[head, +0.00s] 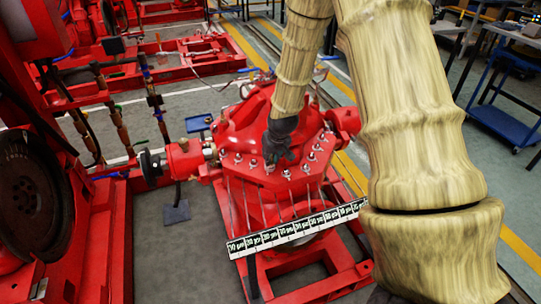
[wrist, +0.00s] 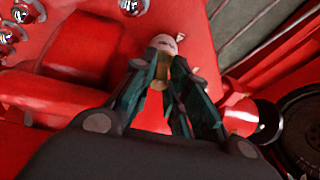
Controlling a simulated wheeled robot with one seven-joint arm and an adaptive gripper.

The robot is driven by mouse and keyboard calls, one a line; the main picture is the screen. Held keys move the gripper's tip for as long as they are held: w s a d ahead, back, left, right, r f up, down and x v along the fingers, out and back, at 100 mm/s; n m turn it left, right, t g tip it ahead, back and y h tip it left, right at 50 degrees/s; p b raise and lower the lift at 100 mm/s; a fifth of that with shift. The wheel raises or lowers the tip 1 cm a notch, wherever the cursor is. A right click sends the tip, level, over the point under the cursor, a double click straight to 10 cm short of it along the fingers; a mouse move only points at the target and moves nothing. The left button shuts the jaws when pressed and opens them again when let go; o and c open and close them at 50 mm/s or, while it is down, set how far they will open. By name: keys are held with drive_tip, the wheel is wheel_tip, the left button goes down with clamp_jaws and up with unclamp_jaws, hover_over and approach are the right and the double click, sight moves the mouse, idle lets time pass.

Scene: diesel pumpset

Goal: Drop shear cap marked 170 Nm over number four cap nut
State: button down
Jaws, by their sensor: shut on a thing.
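My gripper (head: 279,154) hangs over the front flange of the red pump (head: 262,120) in the head view. In the wrist view its teal fingers (wrist: 163,58) are shut on a small brass-coloured piece with a pale top (wrist: 163,43), likely the shear cap; no marking on it is readable. Several shiny cap nuts (head: 286,173) stand along the flange edge; some also show at the upper left of the wrist view (wrist: 21,12). The gripper covers part of the row, and I cannot tell which nut is number four. Whether the held piece touches anything is unclear.
A strip of black-and-white Nm labels (head: 297,229) runs across the front below the flange, with thin lines rising toward the nuts. A red engine with a dark flywheel (head: 30,190) stands at the left. A blue cart (head: 505,125) is at the far right.

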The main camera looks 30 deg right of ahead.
drive_tip(key=shift+f, duration=0.15)
drive_tip(key=c, duration=1.3)
unclamp_jaws()
drive_tip(key=shift+d, duration=0.1)
drive_tip(key=shift+s+r, duration=0.1)
drive_tip(key=shift+r, duration=0.25)
drive_tip(key=v, duration=1.1)
drive_tip(key=shift+a+r, duration=0.15)
drive_tip(key=shift+a, duration=0.1)
